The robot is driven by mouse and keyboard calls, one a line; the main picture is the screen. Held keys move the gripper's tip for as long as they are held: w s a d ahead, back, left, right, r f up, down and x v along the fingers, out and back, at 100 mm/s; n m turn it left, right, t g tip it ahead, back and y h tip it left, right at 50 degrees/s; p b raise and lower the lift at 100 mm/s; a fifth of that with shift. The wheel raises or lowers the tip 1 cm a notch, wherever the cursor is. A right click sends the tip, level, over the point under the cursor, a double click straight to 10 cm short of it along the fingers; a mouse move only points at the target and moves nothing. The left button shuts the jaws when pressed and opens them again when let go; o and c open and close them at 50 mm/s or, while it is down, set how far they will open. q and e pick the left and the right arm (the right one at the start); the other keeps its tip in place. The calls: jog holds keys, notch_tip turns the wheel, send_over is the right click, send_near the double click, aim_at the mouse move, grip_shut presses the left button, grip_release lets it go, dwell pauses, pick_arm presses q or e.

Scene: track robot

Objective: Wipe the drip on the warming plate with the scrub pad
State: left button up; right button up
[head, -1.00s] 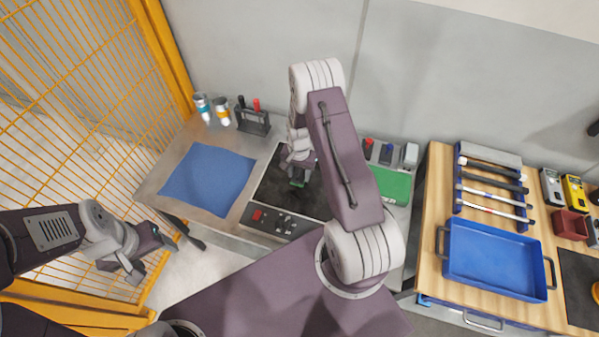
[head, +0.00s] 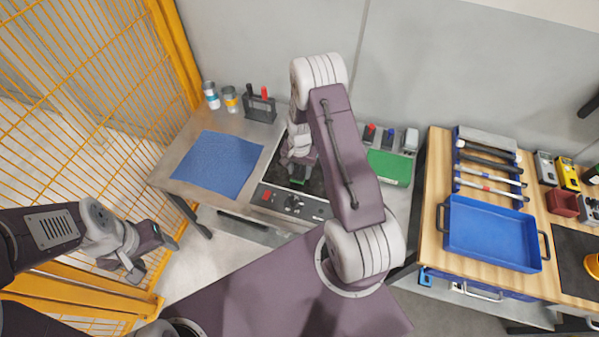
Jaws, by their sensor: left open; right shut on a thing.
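The dark warming plate (head: 318,183) is set in the steel bench, with a control strip (head: 292,202) along its front edge. My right arm reaches over it and covers much of the plate. My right gripper (head: 298,177) is low over the front part of the plate, shut on the scrub pad (head: 297,182), of which only a small green piece shows. Whether the pad touches the plate is hard to tell. I cannot make out the drip. My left gripper (head: 155,258) is open and empty, off to the left in front of the bench.
A blue cloth (head: 216,164) lies on the bench left of the plate. Two cans (head: 231,99) and a dark tool holder (head: 259,107) stand behind it. A green board (head: 389,167) lies right of the plate. A blue tray (head: 492,234) is on the wooden table.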

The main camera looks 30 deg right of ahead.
jog(key=r, duration=0.1)
jog(key=r+p, duration=0.2)
jog(key=shift+w+d+r, duration=0.2)
jog(key=shift+d, duration=0.05)
jog(key=shift+s+a+r+p, duration=0.1)
jog(key=shift+r+p, duration=1)
jog(key=shift+r, duration=0.3)
